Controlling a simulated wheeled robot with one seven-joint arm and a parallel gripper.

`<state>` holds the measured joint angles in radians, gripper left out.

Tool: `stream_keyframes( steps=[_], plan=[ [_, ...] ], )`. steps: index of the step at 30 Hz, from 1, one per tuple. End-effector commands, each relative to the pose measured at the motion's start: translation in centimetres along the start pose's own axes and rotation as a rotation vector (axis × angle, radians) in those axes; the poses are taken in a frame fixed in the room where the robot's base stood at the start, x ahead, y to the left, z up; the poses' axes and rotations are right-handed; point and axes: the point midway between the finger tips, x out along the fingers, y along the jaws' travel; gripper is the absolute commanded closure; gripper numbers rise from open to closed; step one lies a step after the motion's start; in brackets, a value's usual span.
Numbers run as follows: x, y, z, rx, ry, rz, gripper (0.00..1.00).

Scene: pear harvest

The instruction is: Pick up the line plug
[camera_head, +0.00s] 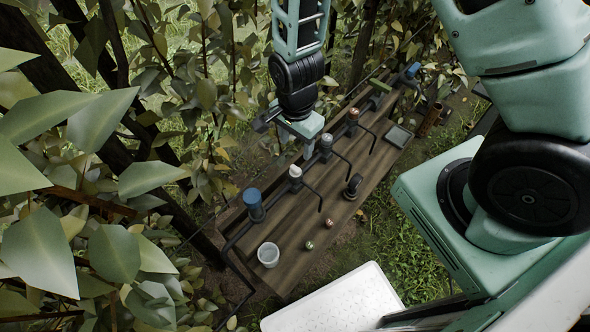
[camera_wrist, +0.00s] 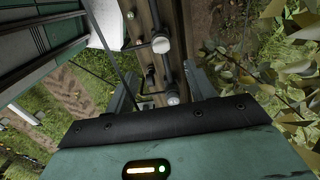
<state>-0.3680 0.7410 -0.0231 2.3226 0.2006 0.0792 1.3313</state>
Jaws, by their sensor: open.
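A dark pipe (camera_head: 275,208) with several upright fittings runs along a wooden bench. A blue-capped fitting (camera_head: 253,206) stands at its near left end, then a white-topped one (camera_head: 295,172) and a grey-white one (camera_head: 326,142). I cannot tell for sure which piece is the line plug. My gripper (camera_head: 308,150) points down over the pipe, close to the grey-white fitting. In the wrist view my open gripper (camera_wrist: 163,92) has a pale-capped fitting (camera_wrist: 172,98) between its fingers in the picture; contact cannot be told. Another white cap (camera_wrist: 161,45) is farther along.
On the bench (camera_head: 290,232) are a white cup (camera_head: 268,255), a black ring-shaped part (camera_head: 353,186), two small round pieces (camera_head: 310,245) and a grey square plate (camera_head: 398,136). A copper-coloured fitting (camera_head: 353,116) stands farther back. Leaves and branches (camera_head: 110,250) crowd the left side.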

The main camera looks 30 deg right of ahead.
Motion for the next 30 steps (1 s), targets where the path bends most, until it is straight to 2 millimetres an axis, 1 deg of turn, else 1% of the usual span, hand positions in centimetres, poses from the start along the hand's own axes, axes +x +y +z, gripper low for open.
stream_keyframes(
  steps=[3,6,9,17,26,30],
  plan=[
    [1.9,0.1,0.0,-0.002,-0.001,0.006,0.45],
    [3.3,0.1,0.0,-0.001,0.000,0.004,0.45],
    [4.2,0.1,0.0,-0.002,0.000,0.004,0.45],
    [5.4,0.0,0.0,-0.001,0.000,0.003,0.45],
    [8.9,-0.1,-0.1,-0.002,0.000,0.004,0.45],
    [9.8,-0.2,-0.1,-0.002,0.000,0.001,0.45]
  ],
)
